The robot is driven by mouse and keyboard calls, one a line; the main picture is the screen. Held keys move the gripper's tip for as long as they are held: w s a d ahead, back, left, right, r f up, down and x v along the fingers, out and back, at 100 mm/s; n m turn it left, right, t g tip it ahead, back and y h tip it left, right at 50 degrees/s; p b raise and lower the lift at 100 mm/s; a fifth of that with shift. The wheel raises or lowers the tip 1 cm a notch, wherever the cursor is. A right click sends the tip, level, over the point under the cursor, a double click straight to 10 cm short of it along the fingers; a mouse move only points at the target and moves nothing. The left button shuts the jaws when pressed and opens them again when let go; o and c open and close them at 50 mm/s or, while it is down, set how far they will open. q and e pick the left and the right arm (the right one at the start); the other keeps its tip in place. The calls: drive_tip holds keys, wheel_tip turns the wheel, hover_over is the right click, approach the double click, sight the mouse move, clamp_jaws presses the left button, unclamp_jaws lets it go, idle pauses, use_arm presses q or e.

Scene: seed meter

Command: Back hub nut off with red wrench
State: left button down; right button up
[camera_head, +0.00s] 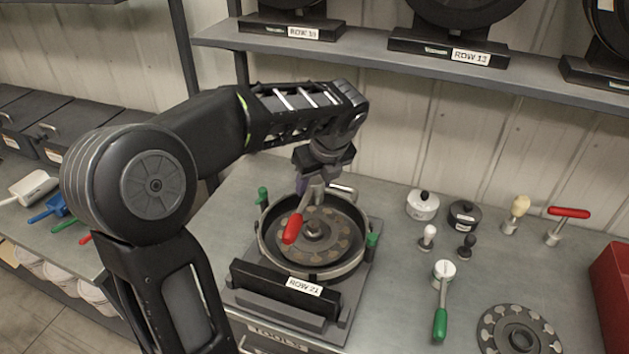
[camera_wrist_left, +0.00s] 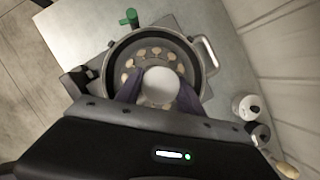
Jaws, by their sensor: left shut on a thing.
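The red wrench's red handle (camera_head: 293,228) points down and toward the front over the seed meter. My left gripper (camera_head: 316,186) is shut on the wrench's pale head and holds it over the meter. The round pale head (camera_wrist_left: 160,86) sits between the two fingers in the left wrist view. The seed meter is a dark round housing (camera_head: 262,238) with a seed disc (camera_head: 333,250) inside. The hub with its nut (camera_head: 314,230) is at the disc's middle, just below the wrench; in the wrist view the wrench head hides it. My right gripper is not in view.
A green-handled wrench (camera_head: 441,300) and a loose seed disc (camera_head: 519,332) lie on the right of the bench. White (camera_head: 422,206) and dark (camera_head: 464,216) knobbed pots, small knobs and a red T-handle (camera_head: 569,212) stand behind. A red bin (camera_head: 612,290) is at the right edge.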

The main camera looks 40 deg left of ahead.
sight(314, 224)
use_arm(q)
drive_tip(key=shift+f, duration=0.15)
drive_tip(key=shift+f+b, duration=0.55)
drive_tip(key=shift+f, duration=0.6)
wheel_tip(314, 224, down, 3)
drive_tip(key=b, duration=0.2)
drive_tip(key=shift+r+b, duration=0.15)
drive_tip(key=shift+b, duration=0.15)
drive_tip(key=shift+f+b, duration=0.35)
drive_tip(key=shift+f, duration=0.45)
drive_tip(key=shift+f, duration=1.4)
idle(1.4)
drive_tip(key=shift+c, duration=0.9)
unclamp_jaws()
